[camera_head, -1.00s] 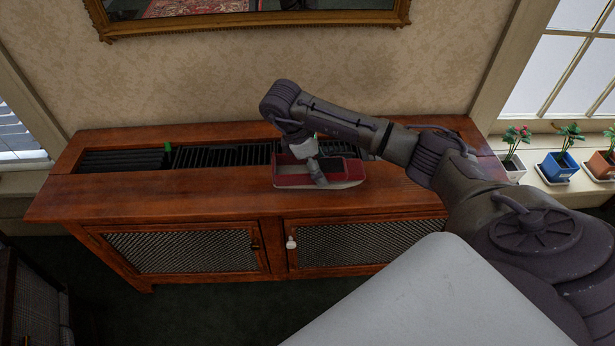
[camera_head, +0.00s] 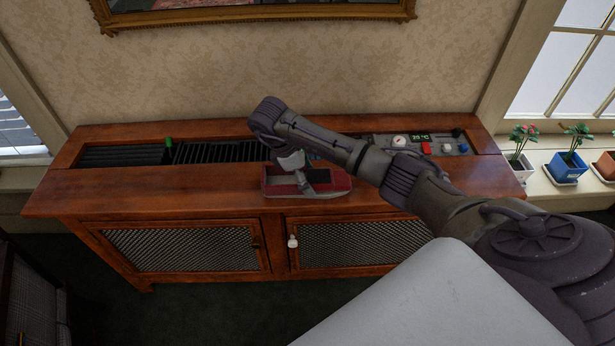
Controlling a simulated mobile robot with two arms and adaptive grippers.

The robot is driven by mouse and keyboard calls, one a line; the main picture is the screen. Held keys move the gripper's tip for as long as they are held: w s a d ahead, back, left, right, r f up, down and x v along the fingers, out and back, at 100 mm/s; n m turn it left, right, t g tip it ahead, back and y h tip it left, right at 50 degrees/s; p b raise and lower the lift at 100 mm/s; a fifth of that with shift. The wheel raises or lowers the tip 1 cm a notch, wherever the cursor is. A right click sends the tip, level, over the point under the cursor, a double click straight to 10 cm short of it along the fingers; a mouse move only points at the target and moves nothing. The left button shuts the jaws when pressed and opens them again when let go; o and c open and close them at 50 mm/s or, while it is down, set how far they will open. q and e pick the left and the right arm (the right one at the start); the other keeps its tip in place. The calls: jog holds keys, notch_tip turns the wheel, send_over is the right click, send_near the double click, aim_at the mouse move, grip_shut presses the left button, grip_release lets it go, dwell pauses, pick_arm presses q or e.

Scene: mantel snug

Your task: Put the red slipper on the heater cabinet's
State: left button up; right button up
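The red slipper (camera_head: 283,190), with a dark inside and a pale sole edge, is at the front part of the heater cabinet's (camera_head: 130,190) wooden top, near the middle. Whether its sole touches the wood or is slightly above it, I cannot tell. My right gripper (camera_head: 301,178) reaches down from above into the slipper's opening and appears shut on it; the fingertips are partly hidden inside. My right arm comes in from the right across the cabinet top. My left gripper is not in view.
Dark slatted grilles (camera_head: 210,153) are set in the top, with a green piece (camera_head: 169,142) on them. A control panel (camera_head: 440,146) with a dial and display lies at right. Potted plants (camera_head: 519,163) stand on the right windowsill. The top's left front is clear.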

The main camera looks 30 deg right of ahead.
jog(key=o, duration=0.4)
jog(key=shift+c, duration=0.2)
jog(key=p+v, duration=0.4)
jog(key=v, duration=0.8)
jog(key=shift+w+r, duration=0.1)
jog(key=shift+w, duration=0.05)
